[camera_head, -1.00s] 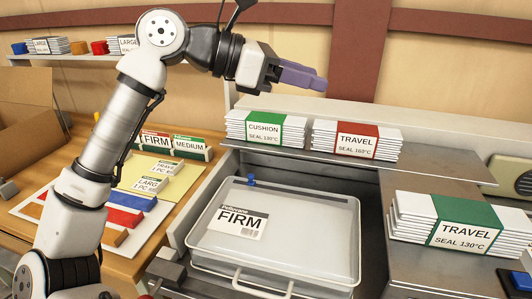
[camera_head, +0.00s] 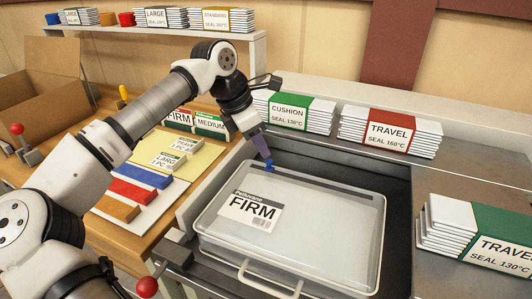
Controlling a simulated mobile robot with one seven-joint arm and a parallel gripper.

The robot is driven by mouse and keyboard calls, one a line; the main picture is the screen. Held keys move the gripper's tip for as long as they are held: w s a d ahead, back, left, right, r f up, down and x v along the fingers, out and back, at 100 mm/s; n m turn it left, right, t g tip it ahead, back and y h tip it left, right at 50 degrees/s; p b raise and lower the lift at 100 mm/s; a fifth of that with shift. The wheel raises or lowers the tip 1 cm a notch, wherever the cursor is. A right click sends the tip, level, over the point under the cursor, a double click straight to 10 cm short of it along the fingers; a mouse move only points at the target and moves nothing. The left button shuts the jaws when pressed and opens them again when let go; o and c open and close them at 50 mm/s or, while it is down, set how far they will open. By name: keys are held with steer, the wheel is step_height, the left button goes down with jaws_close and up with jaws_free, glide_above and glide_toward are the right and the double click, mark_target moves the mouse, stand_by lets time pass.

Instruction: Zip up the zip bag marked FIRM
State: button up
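The zip bag marked FIRM (camera_head: 320,225) lies flat in a dark tray-like recess (camera_head: 391,250). It is clear and pale, with a white FIRM label (camera_head: 252,209) at its left and a white handle at its front edge. A small blue zip slider (camera_head: 270,167) sits at the bag's back left corner. My gripper (camera_head: 263,154) points down just above the slider, with its purple fingertips at or very near it. I cannot tell whether the fingers touch or grip the slider.
Stacks marked CUSHION (camera_head: 288,113) and TRAVEL (camera_head: 389,133) stand on the ledge behind the bag. Another TRAVEL stack (camera_head: 490,240) is at right. Coloured bars (camera_head: 132,192) and cards lie on the left bench. A red-knobbed lever (camera_head: 148,287) stands front left.

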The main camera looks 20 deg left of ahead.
mark_target(269, 161)
steer(key=x, duration=0.5)
steer(key=shift+r, duration=0.1)
jaws_close()
